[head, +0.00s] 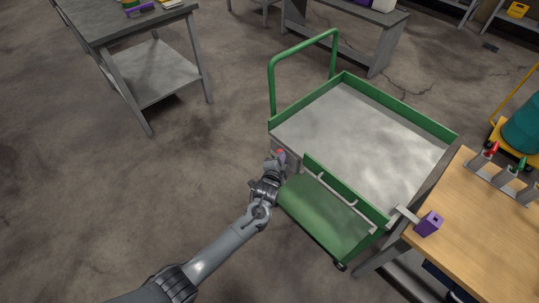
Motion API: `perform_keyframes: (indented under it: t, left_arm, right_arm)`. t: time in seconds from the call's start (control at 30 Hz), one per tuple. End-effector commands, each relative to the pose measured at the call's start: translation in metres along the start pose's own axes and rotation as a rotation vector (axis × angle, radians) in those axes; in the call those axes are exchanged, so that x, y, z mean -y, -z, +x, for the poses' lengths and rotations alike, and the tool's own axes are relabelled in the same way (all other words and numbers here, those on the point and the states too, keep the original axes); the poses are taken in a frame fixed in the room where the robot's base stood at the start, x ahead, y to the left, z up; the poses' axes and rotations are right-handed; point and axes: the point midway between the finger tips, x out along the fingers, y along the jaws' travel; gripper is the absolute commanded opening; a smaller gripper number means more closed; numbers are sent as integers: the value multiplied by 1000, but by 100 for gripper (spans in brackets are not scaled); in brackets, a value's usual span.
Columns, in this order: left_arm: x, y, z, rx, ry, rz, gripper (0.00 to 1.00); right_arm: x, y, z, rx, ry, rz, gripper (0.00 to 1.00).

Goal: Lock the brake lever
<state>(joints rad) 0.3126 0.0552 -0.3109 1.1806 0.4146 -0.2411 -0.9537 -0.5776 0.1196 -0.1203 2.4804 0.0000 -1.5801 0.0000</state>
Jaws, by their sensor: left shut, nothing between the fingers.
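A green cart (340,76) with a grey bed stands in the middle of the head view, its green tubular handle (302,47) rising at the far left end. A small lever with a reddish knob (281,154) shows at the cart's left side, by a small grey box; I take it as the brake lever. My left gripper (275,164) is shut and empty right beside the knob, just below it in the picture. I cannot tell whether it touches the lever. The gripper partly hides the lever's lower part. My right gripper is not in view.
A green side panel (325,217) hangs folded down along the cart's near side, close right of my left arm. A wooden table (483,240) with a purple block (429,223) stands at right. A grey workbench (152,74) stands back left. Floor at left is clear.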

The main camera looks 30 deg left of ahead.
Motion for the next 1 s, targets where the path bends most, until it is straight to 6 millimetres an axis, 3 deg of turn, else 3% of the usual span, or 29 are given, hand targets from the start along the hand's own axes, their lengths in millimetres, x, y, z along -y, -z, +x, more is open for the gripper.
perform_keyframes:
  t: [0.03, 0.3, 1.0]
  left_arm:
    - [7, 0, 1, 0, -24, -32, 0]
    - [9, -16, 13, -2, -137, -197, 0]
    - [8, -30, 22, 1, -146, -208, 0]
  right_arm:
    - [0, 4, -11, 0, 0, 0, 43]
    - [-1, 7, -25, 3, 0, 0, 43]
    - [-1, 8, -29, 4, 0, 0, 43]
